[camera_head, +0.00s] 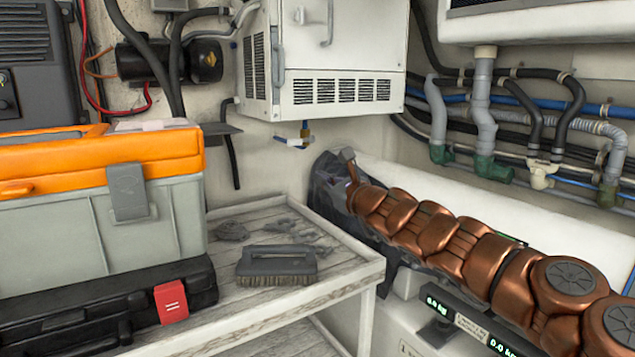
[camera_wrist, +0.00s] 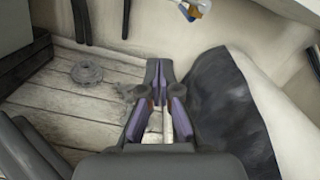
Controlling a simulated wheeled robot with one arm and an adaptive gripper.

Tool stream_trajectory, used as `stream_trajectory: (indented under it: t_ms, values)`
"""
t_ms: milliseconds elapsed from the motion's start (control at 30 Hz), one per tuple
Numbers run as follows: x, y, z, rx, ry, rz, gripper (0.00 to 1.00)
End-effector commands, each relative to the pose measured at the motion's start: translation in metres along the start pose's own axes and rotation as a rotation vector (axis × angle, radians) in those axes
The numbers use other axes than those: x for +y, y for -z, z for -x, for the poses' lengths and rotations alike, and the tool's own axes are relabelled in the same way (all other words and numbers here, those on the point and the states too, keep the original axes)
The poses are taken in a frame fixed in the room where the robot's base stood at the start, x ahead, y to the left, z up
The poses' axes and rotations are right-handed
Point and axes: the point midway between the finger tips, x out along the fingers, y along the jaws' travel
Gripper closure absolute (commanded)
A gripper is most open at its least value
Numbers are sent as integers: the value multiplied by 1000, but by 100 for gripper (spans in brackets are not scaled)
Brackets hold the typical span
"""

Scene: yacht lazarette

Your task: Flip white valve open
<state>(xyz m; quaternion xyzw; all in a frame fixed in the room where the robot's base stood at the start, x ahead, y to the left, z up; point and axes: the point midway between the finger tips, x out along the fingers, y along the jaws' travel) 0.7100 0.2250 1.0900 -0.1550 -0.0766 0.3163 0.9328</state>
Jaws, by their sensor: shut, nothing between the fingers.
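A small valve (camera_head: 293,143) with a white lever, a blue part and a brass-coloured fitting hangs under the white wall cabinet in the head view. It also shows at the top edge of the wrist view (camera_wrist: 194,9), partly cut off. My gripper (camera_wrist: 159,68) is shut and empty. In the head view my gripper (camera_head: 346,156) is at the end of my copper arm, right of the small valve and below it, apart from it. A second, cream-white valve fitting (camera_head: 541,174) sits on the pipes at the right.
A wooden bench (camera_head: 342,268) holds a scrub brush (camera_head: 277,262), an orange-lidded toolbox (camera_head: 105,220) and a black case (camera_head: 110,305). A dark cloth-like cover (camera_head: 328,180) lies beside my gripper. The white cabinet (camera_head: 335,60) hangs above. Several hoses run along the right wall.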

Motion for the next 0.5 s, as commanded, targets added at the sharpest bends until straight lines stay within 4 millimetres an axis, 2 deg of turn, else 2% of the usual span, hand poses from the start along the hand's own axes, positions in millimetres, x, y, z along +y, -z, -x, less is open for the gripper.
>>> stream_trajectory:
  t_ms: [200,500]
  values:
    - [0,2,15,1,1,0,100]
    - [1,1,17,1,0,0,100]
